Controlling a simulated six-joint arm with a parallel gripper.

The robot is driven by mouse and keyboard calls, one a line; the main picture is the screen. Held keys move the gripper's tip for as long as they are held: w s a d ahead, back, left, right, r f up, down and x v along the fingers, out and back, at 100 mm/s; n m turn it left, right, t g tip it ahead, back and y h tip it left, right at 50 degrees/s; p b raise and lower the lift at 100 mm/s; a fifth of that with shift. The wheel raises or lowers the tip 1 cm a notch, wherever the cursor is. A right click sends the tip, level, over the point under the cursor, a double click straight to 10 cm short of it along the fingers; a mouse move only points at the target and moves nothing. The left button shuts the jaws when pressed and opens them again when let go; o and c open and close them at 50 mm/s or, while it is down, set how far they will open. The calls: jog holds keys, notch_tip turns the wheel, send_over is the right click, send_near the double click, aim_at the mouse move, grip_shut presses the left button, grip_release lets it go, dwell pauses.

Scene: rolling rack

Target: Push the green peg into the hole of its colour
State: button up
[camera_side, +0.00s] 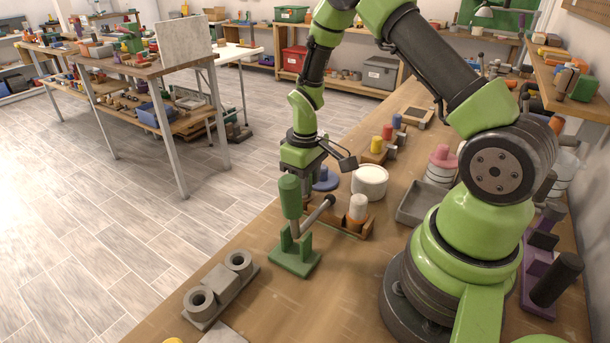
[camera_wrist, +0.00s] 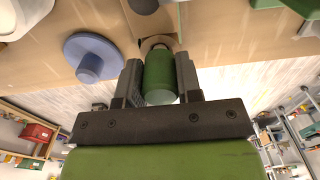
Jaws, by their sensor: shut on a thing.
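In the wrist view my gripper (camera_wrist: 159,82) is shut on a green cylinder, which I take for the green peg (camera_wrist: 159,72). I cannot tell which hole is the green one.
A grey block with two round sockets (camera_side: 222,284) lies front left. A grey tray (camera_side: 413,204) is further right.

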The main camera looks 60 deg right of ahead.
jog(key=shift+f, duration=0.6)
jog(key=o, duration=1)
notch_tip(320, 180, up, 10)
jog(key=shift+f, duration=0.1)
